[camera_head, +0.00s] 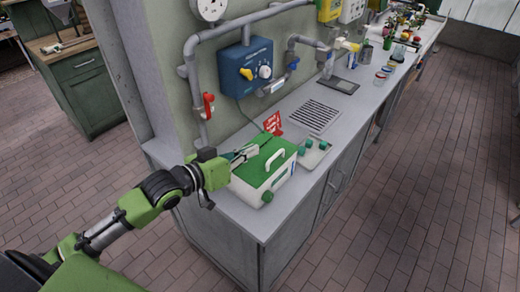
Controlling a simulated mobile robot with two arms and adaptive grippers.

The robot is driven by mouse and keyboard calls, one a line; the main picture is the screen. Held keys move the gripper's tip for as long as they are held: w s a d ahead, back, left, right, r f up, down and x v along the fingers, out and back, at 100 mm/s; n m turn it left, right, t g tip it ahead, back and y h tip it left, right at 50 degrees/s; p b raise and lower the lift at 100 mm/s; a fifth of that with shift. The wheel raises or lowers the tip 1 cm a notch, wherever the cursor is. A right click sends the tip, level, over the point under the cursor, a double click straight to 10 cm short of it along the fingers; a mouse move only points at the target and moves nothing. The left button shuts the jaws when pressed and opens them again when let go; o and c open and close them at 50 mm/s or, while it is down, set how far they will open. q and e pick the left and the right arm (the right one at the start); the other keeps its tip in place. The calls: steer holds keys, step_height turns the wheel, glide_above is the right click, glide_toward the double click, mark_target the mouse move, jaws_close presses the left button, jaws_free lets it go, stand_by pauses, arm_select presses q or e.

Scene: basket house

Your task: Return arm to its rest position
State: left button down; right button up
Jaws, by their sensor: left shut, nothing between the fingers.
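My left arm reaches in from the lower left. Its gripper (248,153) is shut and empty, above the back left part of a white box with a green top (262,172) and a white handle. I cannot tell whether the fingertips touch the box. The box stands near the left end of the grey counter (235,213). My right gripper does not show.
A tray (313,157) with green items lies beside the box. A red sign (273,123) stands behind it. Pipes and a blue control unit (246,68) are on the wall. Several jars stand farther along the counter. The tiled floor (420,190) at right is clear.

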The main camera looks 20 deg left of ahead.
arm_select(q)
steer(key=s+d+f+m+g+y, duration=0.1)
steer(key=s+d+f+g+y, duration=0.3)
steer(key=s+f, duration=0.75)
steer(key=s+a+f+g+y, duration=0.1)
steer(key=s+f+g, duration=0.55)
steer(key=s, duration=0.95)
step_height(320, 180, down, 31)
steer(key=s+g+b, duration=0.1)
steer(key=s+b, duration=0.2)
steer(key=b, duration=0.1)
steer(key=s+a+f+g+b, duration=0.1)
steer(key=s+a+f+b, duration=0.1)
steer(key=s+f, duration=1.5)
step_height(320, 180, down, 2)
steer(key=shift+a+f+y+b, duration=0.1)
steer(key=shift+a+y+b, duration=0.25)
steer(key=shift+a, duration=0.2)
steer(key=shift+w+g, duration=0.1)
steer(key=shift+g, duration=0.15)
